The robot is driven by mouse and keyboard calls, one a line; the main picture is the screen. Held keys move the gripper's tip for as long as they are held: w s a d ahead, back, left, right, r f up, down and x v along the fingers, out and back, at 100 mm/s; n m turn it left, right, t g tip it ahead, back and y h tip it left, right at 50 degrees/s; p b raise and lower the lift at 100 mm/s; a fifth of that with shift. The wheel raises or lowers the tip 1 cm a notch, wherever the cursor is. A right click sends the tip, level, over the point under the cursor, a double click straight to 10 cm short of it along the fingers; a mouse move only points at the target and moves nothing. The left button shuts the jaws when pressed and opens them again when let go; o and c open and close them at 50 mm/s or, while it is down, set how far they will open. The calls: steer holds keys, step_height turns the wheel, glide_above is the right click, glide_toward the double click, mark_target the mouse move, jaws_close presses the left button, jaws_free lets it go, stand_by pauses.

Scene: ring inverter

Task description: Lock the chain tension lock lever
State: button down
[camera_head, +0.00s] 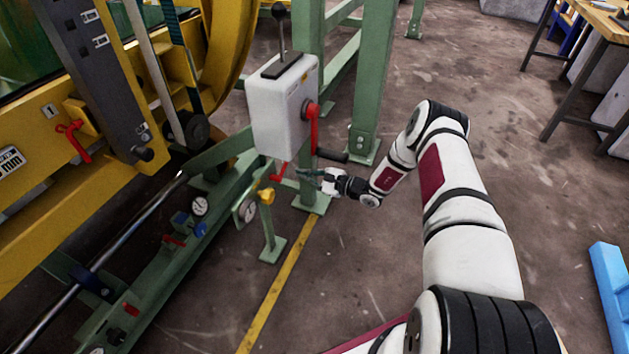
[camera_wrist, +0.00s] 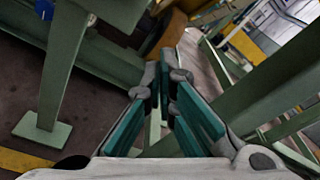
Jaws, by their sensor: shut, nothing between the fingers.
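No contact can be made out. In the wrist view my gripper (camera_wrist: 165,85) has its teal fingers together with nothing between them. The red lever cannot be made out there. A larger red crank (camera_head: 313,127) with a black handle is on the side of the white box, above my gripper.
Green posts (camera_head: 375,80) stand behind my gripper. Another red lever (camera_head: 73,141) is on the yellow machine (camera_head: 30,125). Open floor lies to the right of my arm.

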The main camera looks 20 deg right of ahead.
steer(key=shift+w+a+r+b, duration=0.1)
steer(key=shift+a+r+b, duration=0.75)
steer(key=shift+a+r, duration=0.65)
